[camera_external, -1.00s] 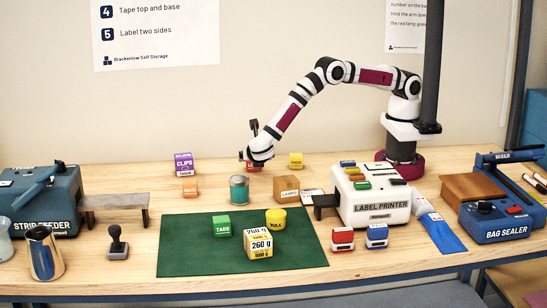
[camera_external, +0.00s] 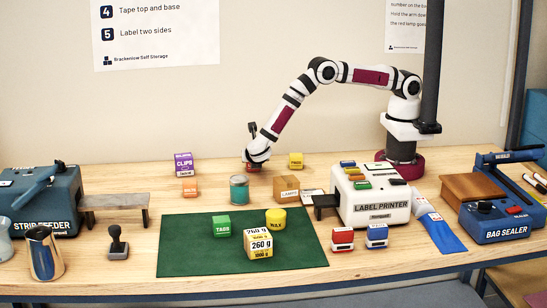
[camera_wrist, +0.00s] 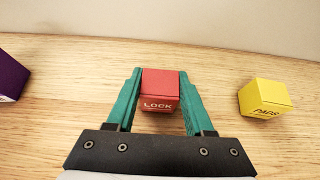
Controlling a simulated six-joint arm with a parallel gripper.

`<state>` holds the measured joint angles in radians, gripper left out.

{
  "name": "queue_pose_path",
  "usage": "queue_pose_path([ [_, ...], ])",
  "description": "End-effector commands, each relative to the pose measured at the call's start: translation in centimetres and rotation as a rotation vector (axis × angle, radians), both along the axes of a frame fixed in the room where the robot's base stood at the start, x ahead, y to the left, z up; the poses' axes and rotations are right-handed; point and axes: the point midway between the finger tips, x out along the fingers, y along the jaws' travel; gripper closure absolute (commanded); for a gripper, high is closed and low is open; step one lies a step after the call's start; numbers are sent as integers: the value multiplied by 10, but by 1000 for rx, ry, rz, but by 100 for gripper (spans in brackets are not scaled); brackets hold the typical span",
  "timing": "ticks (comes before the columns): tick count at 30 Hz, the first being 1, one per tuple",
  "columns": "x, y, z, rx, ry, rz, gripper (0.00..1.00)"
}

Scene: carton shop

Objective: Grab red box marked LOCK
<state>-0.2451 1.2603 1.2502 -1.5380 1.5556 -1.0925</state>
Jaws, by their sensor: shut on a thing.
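The red box marked LOCK (camera_wrist: 160,90) sits between the two teal fingers of my gripper (camera_wrist: 160,88) in the wrist view, its lettering facing me. The fingers are shut on its left and right sides. In the external view my gripper (camera_external: 252,164) is low at the back of the table, and only a bit of the red box (camera_external: 252,168) shows beneath it. The box appears to be at table level; I cannot tell whether it touches the wood.
A purple CLIPS box (camera_external: 183,164) stands to the left and a yellow box (camera_external: 296,160), marked PADS in the wrist view (camera_wrist: 265,98), to the right. An orange box (camera_external: 190,190), a teal tin (camera_external: 239,188) and a LAMPS carton (camera_external: 286,189) stand nearer the front. The wall is close behind.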

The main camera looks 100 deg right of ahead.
Motion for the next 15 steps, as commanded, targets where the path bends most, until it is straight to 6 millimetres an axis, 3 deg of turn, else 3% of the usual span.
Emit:
queue_pose_path([
  [1, 0, 0, 0, 0, 0, 0, 80],
  [4, 0, 0, 0, 0, 0, 0, 98],
  [5, 0, 0, 0, 0, 0, 0, 100],
  [12, 0, 0, 1, 0, -1, 0, 100],
  [15, 1, 0, 16, 1, -3, 1, 100],
])
